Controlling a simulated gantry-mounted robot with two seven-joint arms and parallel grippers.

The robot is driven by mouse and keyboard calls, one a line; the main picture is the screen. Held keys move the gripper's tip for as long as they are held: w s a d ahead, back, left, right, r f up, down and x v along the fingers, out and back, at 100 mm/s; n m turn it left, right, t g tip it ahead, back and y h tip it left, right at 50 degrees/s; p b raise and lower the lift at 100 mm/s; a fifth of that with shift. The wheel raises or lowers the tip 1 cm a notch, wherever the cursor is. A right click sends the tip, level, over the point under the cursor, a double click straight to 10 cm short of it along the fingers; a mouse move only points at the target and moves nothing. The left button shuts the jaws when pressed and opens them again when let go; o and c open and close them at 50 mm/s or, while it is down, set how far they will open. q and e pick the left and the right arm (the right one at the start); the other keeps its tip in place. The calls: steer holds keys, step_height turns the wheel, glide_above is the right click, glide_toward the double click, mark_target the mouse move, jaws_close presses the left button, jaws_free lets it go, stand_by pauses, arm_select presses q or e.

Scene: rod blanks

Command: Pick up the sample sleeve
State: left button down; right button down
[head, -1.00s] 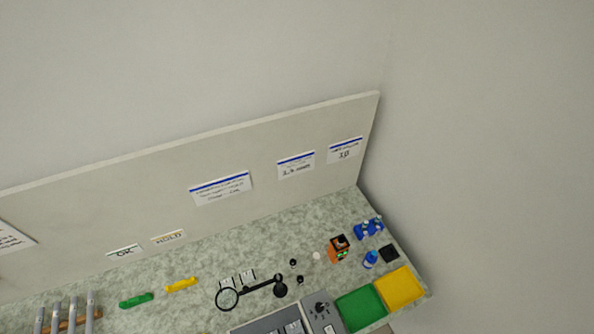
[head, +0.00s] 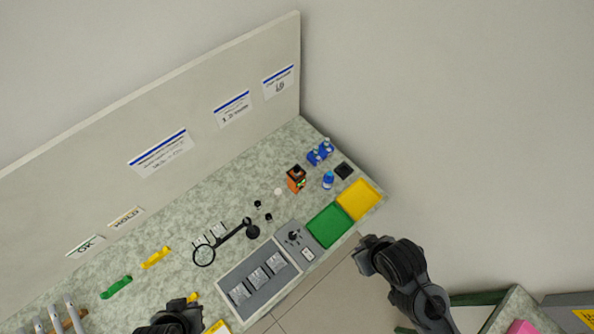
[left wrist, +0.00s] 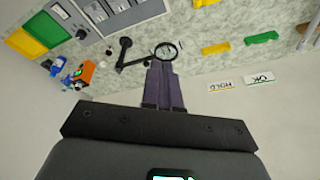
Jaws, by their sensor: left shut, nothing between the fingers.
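I cannot tell which item is the sample sleeve; nothing in view is clearly one. Several grey rods (head: 72,312) stand in a wooden rack at the bottom left of the head view; grey rods (left wrist: 309,24) also show at the right edge of the left wrist view. My left gripper (head: 180,306) is at the bottom of the head view, by the bench's front edge. In the left wrist view its dark fingers (left wrist: 162,66) are together and empty, pointing toward the magnifier (left wrist: 166,51). My right gripper (head: 364,256) is off the bench's front right edge, its jaws unclear.
The bench holds a grey tray with metal blocks (head: 230,279), a green tray (head: 328,226), a yellow tray (head: 360,199), an orange device (head: 296,179) and blue bottles (head: 327,180). A back panel (head: 235,75) stands behind.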

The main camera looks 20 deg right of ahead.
arm_select(q)
steer(key=c, duration=1.8)
jaws_free()
steer(key=o, duration=0.5)
steer(key=shift+o, duration=0.5)
